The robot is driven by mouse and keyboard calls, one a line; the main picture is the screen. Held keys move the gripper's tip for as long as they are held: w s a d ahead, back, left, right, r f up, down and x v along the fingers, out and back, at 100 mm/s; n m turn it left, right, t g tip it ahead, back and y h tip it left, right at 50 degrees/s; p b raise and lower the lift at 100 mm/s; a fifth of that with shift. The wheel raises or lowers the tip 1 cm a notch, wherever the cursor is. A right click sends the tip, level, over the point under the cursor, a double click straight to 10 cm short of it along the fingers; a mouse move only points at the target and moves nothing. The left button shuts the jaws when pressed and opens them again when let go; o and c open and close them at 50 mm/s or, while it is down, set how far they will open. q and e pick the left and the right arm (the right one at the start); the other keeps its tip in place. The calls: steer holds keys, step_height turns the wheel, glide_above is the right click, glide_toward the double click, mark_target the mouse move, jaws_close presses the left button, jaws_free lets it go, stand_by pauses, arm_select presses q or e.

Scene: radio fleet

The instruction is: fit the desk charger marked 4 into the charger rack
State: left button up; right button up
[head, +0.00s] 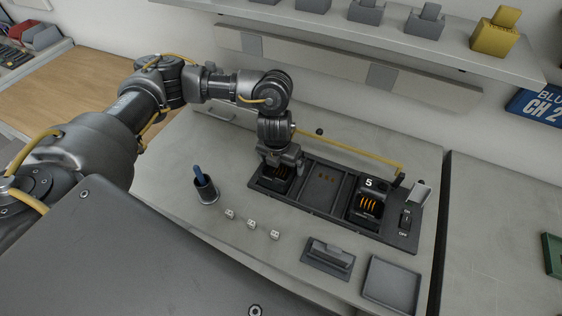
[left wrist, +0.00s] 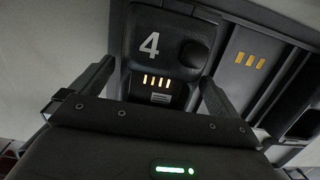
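The desk charger marked 4 (left wrist: 158,50) shows in the left wrist view with its white digit, a round knob and lit orange contacts. My right gripper is not in view.
A charger marked 5 (head: 368,204) sits in the right part of the rack; the space between shows bare contacts. A switch (head: 405,219) is at the rack's right end. A pen cup (head: 206,190), small white cubes (head: 252,224), a holder (head: 328,256) and a square tray (head: 392,284) stand in front.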

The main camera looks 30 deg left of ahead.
mark_target(278, 176)
arm_select(q)
steer(key=shift+r, duration=0.3)
step_height(278, 176, up, 12)
steer(key=s, duration=0.2)
steer(key=shift+f, duration=0.25)
steer(key=shift+s+d, duration=0.1)
